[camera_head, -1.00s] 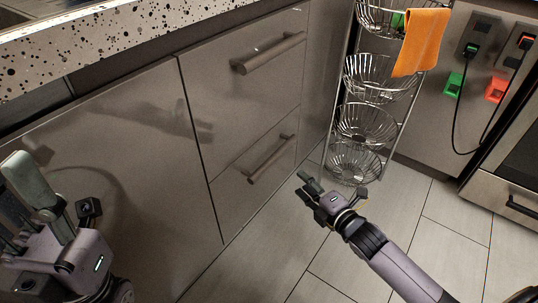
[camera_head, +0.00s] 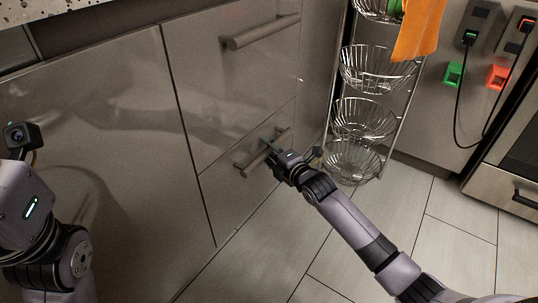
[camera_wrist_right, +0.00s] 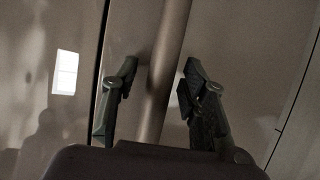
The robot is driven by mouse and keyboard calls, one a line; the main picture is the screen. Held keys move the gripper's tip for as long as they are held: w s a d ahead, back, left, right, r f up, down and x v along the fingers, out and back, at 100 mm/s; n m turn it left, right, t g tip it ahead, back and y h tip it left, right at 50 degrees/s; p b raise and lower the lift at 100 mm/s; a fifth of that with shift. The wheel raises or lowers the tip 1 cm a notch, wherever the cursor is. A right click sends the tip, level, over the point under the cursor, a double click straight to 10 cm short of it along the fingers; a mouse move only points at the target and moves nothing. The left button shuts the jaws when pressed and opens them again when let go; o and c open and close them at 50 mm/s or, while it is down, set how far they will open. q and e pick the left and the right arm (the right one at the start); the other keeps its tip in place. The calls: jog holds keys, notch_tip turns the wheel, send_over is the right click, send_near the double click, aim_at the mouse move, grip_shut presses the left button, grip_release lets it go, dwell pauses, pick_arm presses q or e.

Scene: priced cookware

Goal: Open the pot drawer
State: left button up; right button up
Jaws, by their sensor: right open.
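The lower drawer (camera_head: 222,195) is a glossy grey-brown front and looks closed. Its bar handle (camera_head: 247,166) runs along the upper part of the front. My right gripper (camera_head: 270,152) is at this handle, partly covering its middle. In the right wrist view the handle bar (camera_wrist_right: 168,50) passes between the two open fingers of the right gripper (camera_wrist_right: 158,80), with a gap showing on both sides. The upper drawer (camera_head: 215,95) with its own handle (camera_head: 262,32) is also closed. My left arm is at the left edge; its fingers are not visible.
A wire basket rack (camera_head: 365,120) with an orange cloth (camera_head: 419,28) stands right of the drawers, close to my right arm. An oven (camera_head: 518,165) is at the far right. The tiled floor (camera_head: 290,245) before the drawers is clear.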

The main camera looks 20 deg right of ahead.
jog(key=shift+w, duration=0.1)
jog(key=shift+c, duration=0.2)
grip_shut()
dwell(0.7)
